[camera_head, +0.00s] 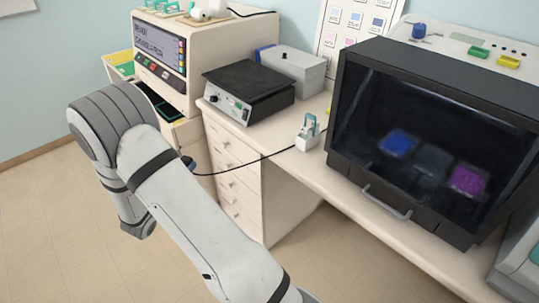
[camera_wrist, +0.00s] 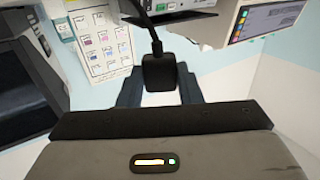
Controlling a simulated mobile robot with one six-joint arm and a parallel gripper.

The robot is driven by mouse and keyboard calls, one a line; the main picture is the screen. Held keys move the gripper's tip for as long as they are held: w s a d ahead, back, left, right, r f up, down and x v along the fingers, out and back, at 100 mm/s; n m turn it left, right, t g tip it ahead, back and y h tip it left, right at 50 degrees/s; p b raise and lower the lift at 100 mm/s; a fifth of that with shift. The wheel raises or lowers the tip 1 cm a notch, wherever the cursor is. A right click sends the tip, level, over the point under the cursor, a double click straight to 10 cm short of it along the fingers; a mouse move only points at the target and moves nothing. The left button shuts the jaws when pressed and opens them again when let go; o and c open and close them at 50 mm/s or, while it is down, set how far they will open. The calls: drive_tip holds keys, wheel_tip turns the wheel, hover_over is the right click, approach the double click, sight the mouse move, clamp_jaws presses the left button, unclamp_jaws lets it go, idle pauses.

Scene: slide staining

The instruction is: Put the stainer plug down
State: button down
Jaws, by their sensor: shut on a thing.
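The stainer plug (camera_wrist: 160,73) is a black block with a black cable running up from it in the wrist view. It sits between the two dark fingers of my gripper (camera_wrist: 160,88), which is shut on it. In the head view my gripper is mostly hidden behind my arm. A small dark part (camera_head: 188,163) shows at the arm's edge, in front of the drawers; I cannot tell whether it is plug or finger. The black cable (camera_head: 240,167) sags from there and runs right, past the counter edge. The plug is held in the air.
A machine with a screen (camera_head: 158,52) stands at the back left, with a black-topped device (camera_head: 248,86) beside it. A small white and teal item (camera_head: 307,132) stands on the counter (camera_head: 285,140). A dark-fronted cabinet (camera_head: 430,140) fills the right. Bare counter shows along the front.

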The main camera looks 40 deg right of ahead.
drive_tip(key=w+d+f+m+g+h+b, duration=0.1)
drive_tip(key=d+m+g+b, duration=0.1)
drive_tip(key=d+b, duration=0.35)
drive_tip(key=w+d+f+m+g+h+b, duration=0.1)
drive_tip(key=w+d+g+b, duration=0.1)
drive_tip(key=d, duration=0.6)
wheel_tip(320, 180, up, 3)
drive_tip(key=m+g+h+b, duration=0.1)
drive_tip(key=m+g+b, duration=0.2)
drive_tip(key=g+b, duration=0.35)
hover_over(268, 151)
drive_tip(key=b, duration=0.1)
drive_tip(key=t, duration=0.2)
wheel_tip(268, 151, down, 9)
drive_tip(key=shift+a+r+p, duration=0.1)
drive_tip(key=shift+r+p, duration=0.05)
drive_tip(key=shift+p, duration=0.2)
drive_tip(key=shift+b, duration=0.3)
drive_tip(key=c, duration=1)
unclamp_jaws()
